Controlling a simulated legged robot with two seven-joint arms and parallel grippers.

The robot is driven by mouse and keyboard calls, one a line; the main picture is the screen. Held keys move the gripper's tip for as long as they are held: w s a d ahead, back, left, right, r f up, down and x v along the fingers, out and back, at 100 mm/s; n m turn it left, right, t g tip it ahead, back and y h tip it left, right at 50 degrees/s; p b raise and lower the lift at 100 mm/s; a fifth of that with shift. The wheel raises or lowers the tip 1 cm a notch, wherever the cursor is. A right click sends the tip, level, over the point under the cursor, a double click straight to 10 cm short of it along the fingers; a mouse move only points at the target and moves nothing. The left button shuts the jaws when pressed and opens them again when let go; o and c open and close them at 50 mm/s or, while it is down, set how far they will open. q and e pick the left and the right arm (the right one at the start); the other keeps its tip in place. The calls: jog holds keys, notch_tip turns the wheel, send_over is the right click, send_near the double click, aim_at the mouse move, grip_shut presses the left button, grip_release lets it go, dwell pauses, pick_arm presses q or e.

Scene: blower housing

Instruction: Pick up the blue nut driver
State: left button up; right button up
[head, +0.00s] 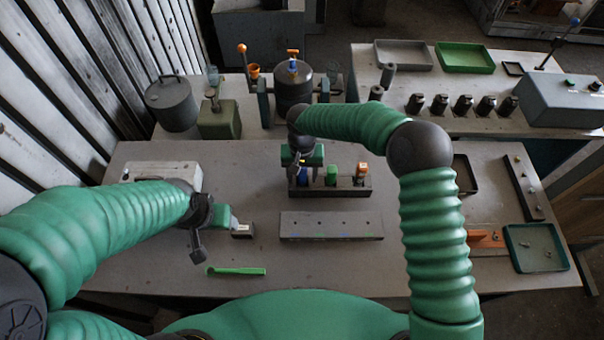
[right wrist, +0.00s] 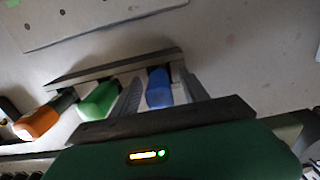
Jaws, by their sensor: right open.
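The blue nut driver (head: 302,179) stands in a dark rack (head: 345,191) on the near table, at the rack's left end. My right gripper (head: 301,166) is over it and hides part of it. In the right wrist view, the blue handle (right wrist: 159,88) lies between the two open fingers of the right gripper (right wrist: 160,80). A small gap seems to show on each side; contact cannot be made out. My left gripper (head: 240,229) is low over the table at left; its jaw opening is unclear.
A green-handled driver (head: 332,175) and an orange-handled one (head: 362,173) share the rack. A grey plate with holes (head: 332,225) lies in front. A green tool (head: 236,271) lies near the front edge. A small tray (head: 536,248) is at right.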

jog(key=shift+w, duration=0.1)
jog(key=c, duration=1.1)
grip_shut()
jog(key=shift+r, duration=0.4)
notch_tip(320, 180, up, 9)
jog(key=shift+r+b, duration=0.15)
jog(key=shift+b, duration=0.85)
jog(key=shift+o, duration=2.1)
grip_release()
grip_shut()
